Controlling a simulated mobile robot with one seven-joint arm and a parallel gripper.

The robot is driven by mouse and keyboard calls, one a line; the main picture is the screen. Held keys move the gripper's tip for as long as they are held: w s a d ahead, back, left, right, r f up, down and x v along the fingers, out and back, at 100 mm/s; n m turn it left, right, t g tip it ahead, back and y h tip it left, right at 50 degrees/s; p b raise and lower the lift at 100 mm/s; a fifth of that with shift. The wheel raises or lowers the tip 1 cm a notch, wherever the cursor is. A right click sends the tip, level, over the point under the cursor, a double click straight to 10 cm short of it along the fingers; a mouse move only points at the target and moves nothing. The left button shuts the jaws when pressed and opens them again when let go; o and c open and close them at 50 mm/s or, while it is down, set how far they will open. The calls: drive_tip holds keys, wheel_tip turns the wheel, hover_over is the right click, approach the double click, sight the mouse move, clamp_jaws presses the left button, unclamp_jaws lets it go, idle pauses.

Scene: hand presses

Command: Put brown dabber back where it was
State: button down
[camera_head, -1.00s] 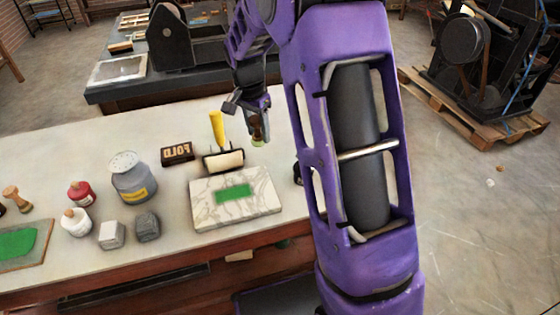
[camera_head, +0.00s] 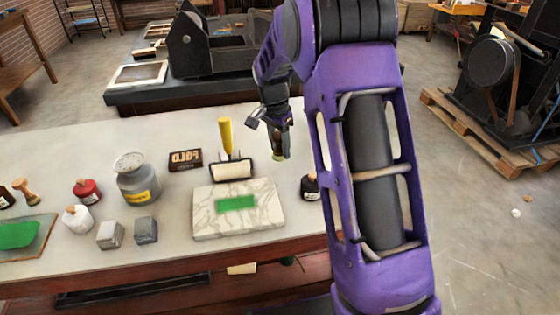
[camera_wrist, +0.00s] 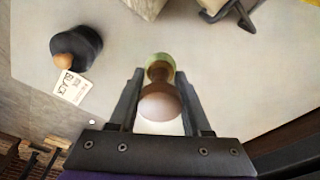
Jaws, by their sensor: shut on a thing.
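My gripper (camera_wrist: 160,104) is shut on the brown dabber (camera_wrist: 158,102), with one finger on each side of its dark wooden handle. The dabber's pale green end (camera_wrist: 159,62) points away from the wrist. In the head view my gripper (camera_head: 281,140) hangs near the back right of the marble slab (camera_head: 262,220), and the dabber's green end (camera_head: 278,157) shows below the fingers. A lighter wooden dabber (camera_head: 27,191) stands at the far left of the table, behind the board with green ink (camera_head: 17,234).
A black ink bottle (camera_head: 310,187) stands right of the slab; the wrist view shows it too (camera_wrist: 77,48). The yellow-handled roller (camera_head: 226,139) and FOLD block (camera_head: 185,160) are behind the slab. A grey can (camera_head: 135,181) and several small items stand left.

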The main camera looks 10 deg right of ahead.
sight(280, 159)
drive_tip(key=shift+f+b, duration=0.3)
drive_tip(key=shift+f, duration=1.95)
drive_tip(key=shift+f, duration=0.2)
drive_tip(key=shift+c, duration=1.8)
unclamp_jaws()
drive_tip(key=shift+r, duration=0.15)
drive_tip(key=r, duration=0.4)
drive_tip(key=r+p, duration=0.1)
drive_tip(key=r, duration=0.3)
drive_tip(key=a+r, duration=0.1)
drive_tip(key=r, duration=0.3)
drive_tip(key=shift+s+a+p, duration=0.1)
drive_tip(key=shift+s+p, duration=0.3)
